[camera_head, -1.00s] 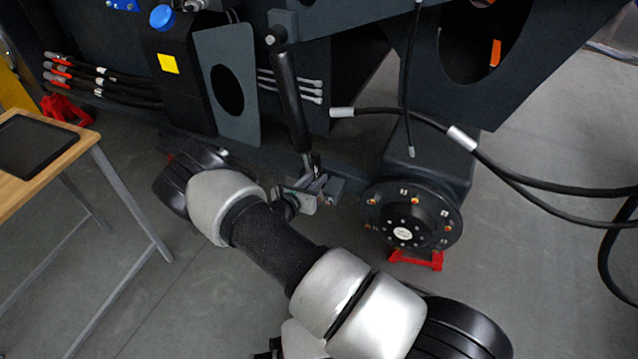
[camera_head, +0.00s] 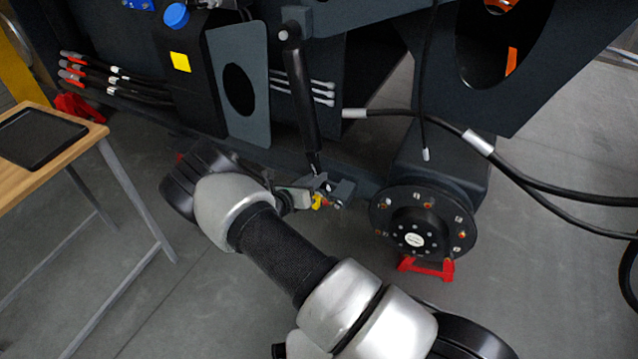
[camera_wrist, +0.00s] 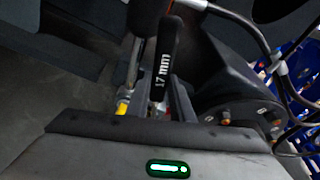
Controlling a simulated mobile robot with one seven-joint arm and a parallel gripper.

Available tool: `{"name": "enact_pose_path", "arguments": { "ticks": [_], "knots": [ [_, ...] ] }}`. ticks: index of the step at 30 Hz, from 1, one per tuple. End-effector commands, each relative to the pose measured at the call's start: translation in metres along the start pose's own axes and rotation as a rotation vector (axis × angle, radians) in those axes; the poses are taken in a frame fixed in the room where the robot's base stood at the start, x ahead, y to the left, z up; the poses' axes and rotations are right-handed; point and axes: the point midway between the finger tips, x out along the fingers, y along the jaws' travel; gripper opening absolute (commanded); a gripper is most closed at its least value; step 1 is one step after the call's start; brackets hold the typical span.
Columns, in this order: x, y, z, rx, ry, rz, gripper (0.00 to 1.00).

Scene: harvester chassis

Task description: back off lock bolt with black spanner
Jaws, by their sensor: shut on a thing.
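The black spanner (camera_wrist: 168,52), marked "17 mm", stands out from my gripper (camera_wrist: 165,112) in the wrist view. My gripper is shut on it; the fingertips are mostly hidden behind the gripper's body. In the head view my gripper (camera_head: 302,197) is just left of the small grey bracket (camera_head: 343,190) at the lower end of the black cylinder (camera_head: 301,95). A small yellow part (camera_head: 318,202) shows between gripper and bracket, and a yellow part (camera_wrist: 122,108) shows left of the spanner in the wrist view. I cannot make out the lock bolt or whether the spanner touches it.
The round black hub (camera_head: 423,222) on a red stand (camera_head: 428,268) is close to the right of the bracket. Black hoses (camera_head: 540,185) hang further right. A wooden table (camera_head: 60,165) with a black tray (camera_head: 12,152) stands left. Open grey floor lies between.

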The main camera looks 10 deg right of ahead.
Motion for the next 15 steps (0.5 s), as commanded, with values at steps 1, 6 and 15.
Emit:
{"name": "enact_pose_path", "arguments": {
  "ticks": [1, 6, 15],
  "knots": [
    [0.0013, 0.0048, -0.0015, -0.013, -0.003, -0.005, 0.0],
    [0.0008, 0.0096, 0.0004, -0.055, -0.002, -0.018, 0.0],
    [0.0003, 0.0097, 0.0014, -0.062, -0.001, -0.02, 0.0]
  ]
}}
